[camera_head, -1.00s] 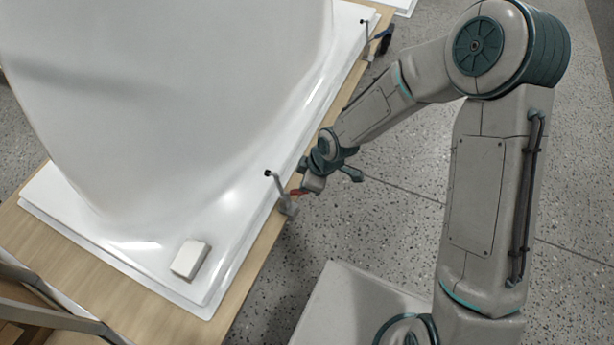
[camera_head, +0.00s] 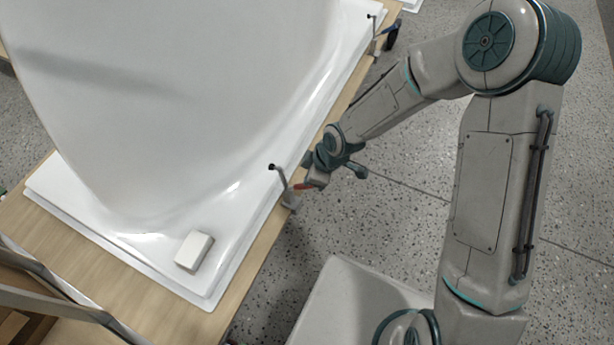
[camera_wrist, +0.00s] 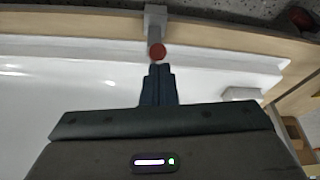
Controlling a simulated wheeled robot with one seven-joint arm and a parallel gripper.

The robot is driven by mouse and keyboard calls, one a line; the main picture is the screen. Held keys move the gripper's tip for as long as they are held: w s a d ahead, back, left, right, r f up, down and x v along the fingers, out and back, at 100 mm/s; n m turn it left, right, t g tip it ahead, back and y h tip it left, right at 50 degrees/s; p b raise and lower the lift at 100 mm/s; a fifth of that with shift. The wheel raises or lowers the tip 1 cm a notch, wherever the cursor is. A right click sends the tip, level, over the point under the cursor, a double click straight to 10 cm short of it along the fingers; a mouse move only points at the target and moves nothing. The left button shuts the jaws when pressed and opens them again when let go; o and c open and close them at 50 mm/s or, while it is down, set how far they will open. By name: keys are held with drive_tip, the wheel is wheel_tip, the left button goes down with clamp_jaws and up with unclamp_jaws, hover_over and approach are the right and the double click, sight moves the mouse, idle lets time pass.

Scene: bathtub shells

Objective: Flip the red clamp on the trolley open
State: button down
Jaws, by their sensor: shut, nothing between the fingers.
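The red clamp shows as a red handle (camera_head: 303,186) beside a grey clamp body (camera_head: 289,200) at the right edge of the wooden trolley (camera_head: 244,268). A thin clamp arm reaches from it onto the rim of the white bathtub shell (camera_head: 215,225). In the wrist view the handle shows end-on as a red disc (camera_wrist: 157,50) below the grey bracket (camera_wrist: 155,18). My gripper (camera_wrist: 157,68) is shut and empty, its fingertips right at the red end; I cannot tell whether they touch. In the head view my gripper (camera_head: 312,180) partly hides the handle.
A white block (camera_head: 194,251) lies on the shell's near corner. Another clamp with a dark blue handle (camera_head: 391,36) stands farther along the same edge. Speckled floor right of the trolley is open.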

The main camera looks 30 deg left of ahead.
drive_tip(key=r+p, duration=0.1)
drive_tip(key=r, duration=0.1)
drive_tip(key=shift+s+a+r+p, duration=0.2)
drive_tip(key=shift+a+r+p, duration=0.15)
drive_tip(key=shift+a+r, duration=0.05)
drive_tip(key=d+r+p, duration=0.2)
drive_tip(key=d+p, duration=0.1)
drive_tip(key=d, duration=0.5)
drive_tip(key=shift+w+d+r+p, duration=0.2)
drive_tip(key=shift+d+r+p, duration=0.1)
drive_tip(key=shift+r, duration=0.1)
